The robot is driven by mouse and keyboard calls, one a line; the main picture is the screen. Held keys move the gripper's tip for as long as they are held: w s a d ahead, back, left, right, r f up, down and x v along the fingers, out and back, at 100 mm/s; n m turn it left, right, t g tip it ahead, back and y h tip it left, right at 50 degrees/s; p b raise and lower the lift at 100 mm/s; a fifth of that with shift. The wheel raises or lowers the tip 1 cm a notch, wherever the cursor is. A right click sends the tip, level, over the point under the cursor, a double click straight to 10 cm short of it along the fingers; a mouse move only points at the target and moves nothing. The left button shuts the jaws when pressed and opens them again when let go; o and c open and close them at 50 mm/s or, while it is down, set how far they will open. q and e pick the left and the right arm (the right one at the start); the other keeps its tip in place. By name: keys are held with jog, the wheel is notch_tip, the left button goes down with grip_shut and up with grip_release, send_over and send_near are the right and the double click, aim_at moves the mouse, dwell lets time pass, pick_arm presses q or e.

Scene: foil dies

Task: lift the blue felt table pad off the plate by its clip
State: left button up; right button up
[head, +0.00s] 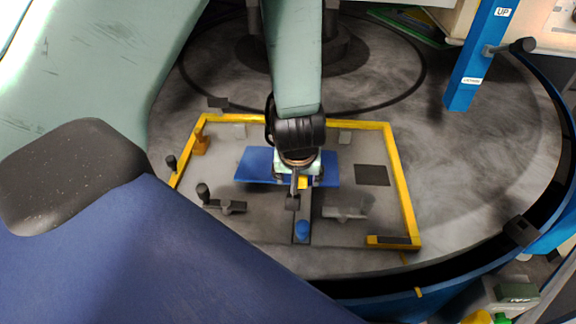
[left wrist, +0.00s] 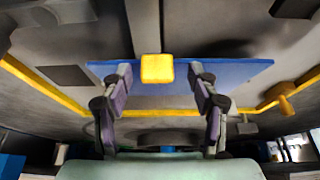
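The blue felt pad (head: 254,166) lies flat on the grey plate (head: 270,207) inside a yellow frame. Its yellow clip (head: 303,183) sits near the middle of one long edge. The left wrist view shows the pad (left wrist: 240,75) and the clip (left wrist: 157,69) close up. My left gripper (head: 298,176) is over the pad and hides its middle in the head view. In the left wrist view its two fingers (left wrist: 160,82) are apart, one on each side of the clip, with a gap to it on both sides. My right gripper is in neither view.
The yellow frame (head: 407,195) borders the plate. Clamps (head: 228,206) and (head: 345,212) and a bar with a blue knob (head: 302,229) stand near the pad. A blue upright (head: 478,60) stands at the right.

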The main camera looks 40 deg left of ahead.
pick_arm(q)
jog(key=shift+c, duration=0.7)
jog(key=shift+d, duration=0.1)
jog(key=shift+c, duration=0.7)
jog(key=shift+w+f, duration=0.15)
jog(key=shift+w, duration=0.25)
jog(key=c, duration=0.5)
jog(key=shift+s, duration=0.35)
jog(key=c, duration=0.4)
jog(key=shift+w+r, duration=0.2)
jog(key=shift+w, duration=0.1)
jog(key=shift+s+r+p, duration=0.2)
jog(key=shift+r+p, duration=3.3)
jog(key=shift+r, duration=5.4)
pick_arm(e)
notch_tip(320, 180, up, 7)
